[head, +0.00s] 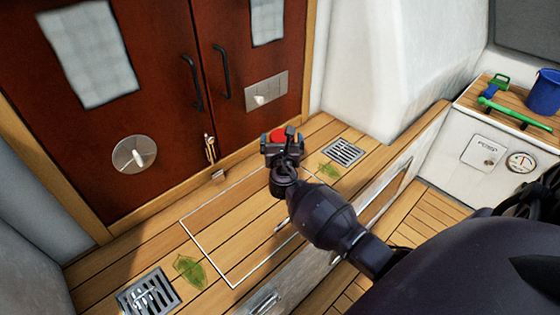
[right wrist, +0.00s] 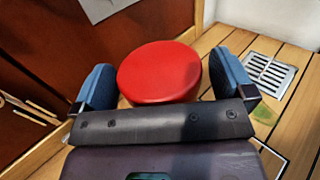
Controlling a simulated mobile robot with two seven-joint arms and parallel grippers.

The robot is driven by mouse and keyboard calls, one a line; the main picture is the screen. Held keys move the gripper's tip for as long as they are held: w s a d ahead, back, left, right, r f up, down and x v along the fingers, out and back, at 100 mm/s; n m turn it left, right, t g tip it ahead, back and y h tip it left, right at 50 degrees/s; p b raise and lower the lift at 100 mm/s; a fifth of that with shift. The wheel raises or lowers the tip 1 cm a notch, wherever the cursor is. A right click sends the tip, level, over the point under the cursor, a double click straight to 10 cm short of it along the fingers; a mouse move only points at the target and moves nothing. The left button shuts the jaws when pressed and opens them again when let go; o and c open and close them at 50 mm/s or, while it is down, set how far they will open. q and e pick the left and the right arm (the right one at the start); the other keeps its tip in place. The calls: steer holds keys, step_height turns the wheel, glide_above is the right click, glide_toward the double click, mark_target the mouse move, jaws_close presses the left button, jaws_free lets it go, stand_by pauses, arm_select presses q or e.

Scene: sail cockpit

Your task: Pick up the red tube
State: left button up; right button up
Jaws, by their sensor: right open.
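The red tube (head: 278,135) shows in the head view as a small red patch just beyond my right gripper (head: 282,145), near the foot of the brown doors. In the right wrist view the red tube (right wrist: 160,73) shows its round red end between the two blue-padded fingers of my right gripper (right wrist: 163,85). The fingers are open, one on each side, with a gap visible on both sides of the tube. The rest of the tube is hidden behind its end and the gripper body. My left gripper is not in view.
Brown doors (head: 150,85) with dark handles stand behind the wooden ledge (head: 240,230). Drain grates (head: 344,151) and leaves (head: 188,271) lie on the ledge. At the right, a side bench holds a blue bucket (head: 545,92) and a green-handled tool (head: 515,113).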

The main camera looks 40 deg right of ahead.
steer(key=shift+w+d+r, duration=0.1)
steer(key=shift+w+d, duration=0.1)
steer(key=c, duration=1.5)
steer(key=shift+r, duration=0.1)
